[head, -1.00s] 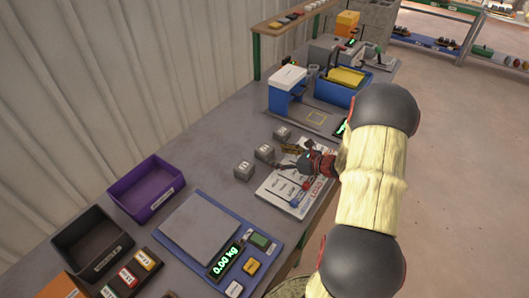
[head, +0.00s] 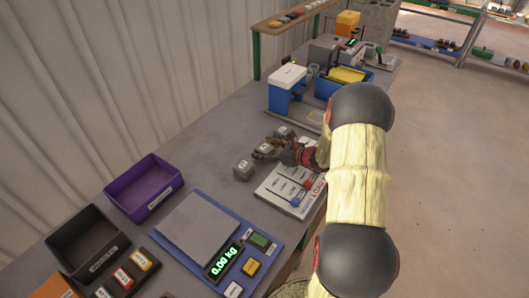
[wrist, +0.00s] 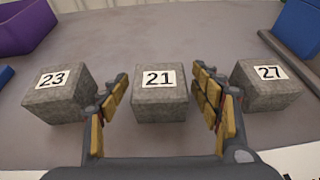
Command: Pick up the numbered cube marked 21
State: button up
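The grey cube marked 21 (wrist: 160,101) stands on the table in the middle of the wrist view, between the two fingers of my gripper (wrist: 162,105). The fingers are spread, with a gap on each side of the cube. The cube marked 23 (wrist: 60,98) stands to its left and the cube marked 27 (wrist: 266,88) to its right. In the head view my gripper (head: 268,148) is at the row of cubes and partly hides the middle one. The near cube (head: 243,169) and far cube (head: 284,132) show there beside it.
A blue scale (head: 268,247) reads 0.00 kg, near a purple bin (head: 142,197) and a black bin (head: 82,248). A printed board (head: 280,192) lies by the table's edge. A blue-and-white press (head: 288,88) and a blue bin (head: 333,89) stand farther back.

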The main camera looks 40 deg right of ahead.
jog(key=c, duration=1.4)
jog(key=shift+r, duration=0.1)
jog(key=shift+c, duration=0.4)
